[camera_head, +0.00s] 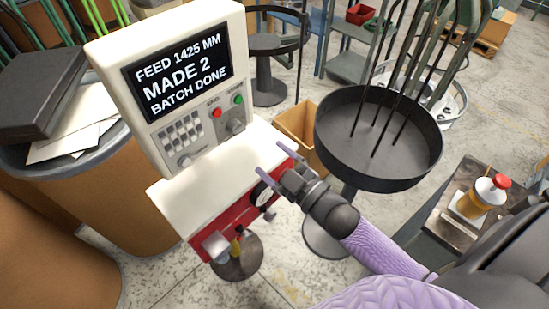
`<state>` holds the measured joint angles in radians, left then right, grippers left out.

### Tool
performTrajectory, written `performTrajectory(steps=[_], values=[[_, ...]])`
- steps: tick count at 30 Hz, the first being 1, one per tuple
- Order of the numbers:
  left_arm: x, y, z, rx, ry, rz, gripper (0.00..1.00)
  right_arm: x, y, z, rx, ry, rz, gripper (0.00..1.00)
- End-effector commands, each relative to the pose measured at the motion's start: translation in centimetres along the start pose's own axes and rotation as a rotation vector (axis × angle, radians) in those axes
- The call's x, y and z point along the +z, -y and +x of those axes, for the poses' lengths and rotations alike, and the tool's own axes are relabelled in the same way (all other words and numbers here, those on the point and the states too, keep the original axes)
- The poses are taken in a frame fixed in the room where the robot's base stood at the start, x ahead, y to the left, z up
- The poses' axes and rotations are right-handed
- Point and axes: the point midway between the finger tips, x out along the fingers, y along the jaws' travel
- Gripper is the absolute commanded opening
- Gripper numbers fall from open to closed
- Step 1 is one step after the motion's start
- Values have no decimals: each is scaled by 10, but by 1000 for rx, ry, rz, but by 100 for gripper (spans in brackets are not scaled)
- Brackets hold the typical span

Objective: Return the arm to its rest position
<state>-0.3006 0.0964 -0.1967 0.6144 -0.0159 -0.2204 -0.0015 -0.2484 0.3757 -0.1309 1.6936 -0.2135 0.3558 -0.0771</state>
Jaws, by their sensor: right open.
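My right arm comes in from the lower right with a lilac sleeve-like covering. My right gripper (272,166) is open and empty, its two fingers apart beside the right edge of the white and red coiler machine (215,185). I cannot tell whether a finger touches the machine. The machine's screen (180,75) reads "FEED 1425 MM", "MADE 2", "BATCH DONE". Below the screen are a keypad, a red button (215,113) and a green button (238,99). My left gripper is out of view.
A round dark tray (330,140) on a stand, with upright rods, stands right of the gripper. A small table (447,222) at right holds a bottle with a red cap (480,198). A cardboard box (295,125) is behind. A brown drum (110,205) stands at left.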

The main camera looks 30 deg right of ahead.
Motion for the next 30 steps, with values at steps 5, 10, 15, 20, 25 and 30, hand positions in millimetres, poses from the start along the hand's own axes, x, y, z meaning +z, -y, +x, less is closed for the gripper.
performTrajectory(steps=[5, 10, 15, 20, 25, 30], values=[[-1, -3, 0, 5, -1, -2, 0, 0, 0, 0, 0, 0, 0, 80], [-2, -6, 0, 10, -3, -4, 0, 2, 1, 0, -1, 5, 2, 80], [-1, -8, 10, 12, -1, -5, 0, 80, 44, -28, -44, 272, 107, 80], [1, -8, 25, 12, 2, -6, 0, 191, 136, -122, -143, 768, 291, 80], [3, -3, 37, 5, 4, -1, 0, 240, 229, -255, -270, 1255, 445, 80], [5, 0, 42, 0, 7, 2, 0, 236, 277, -343, -359, 1548, 520, 80]])
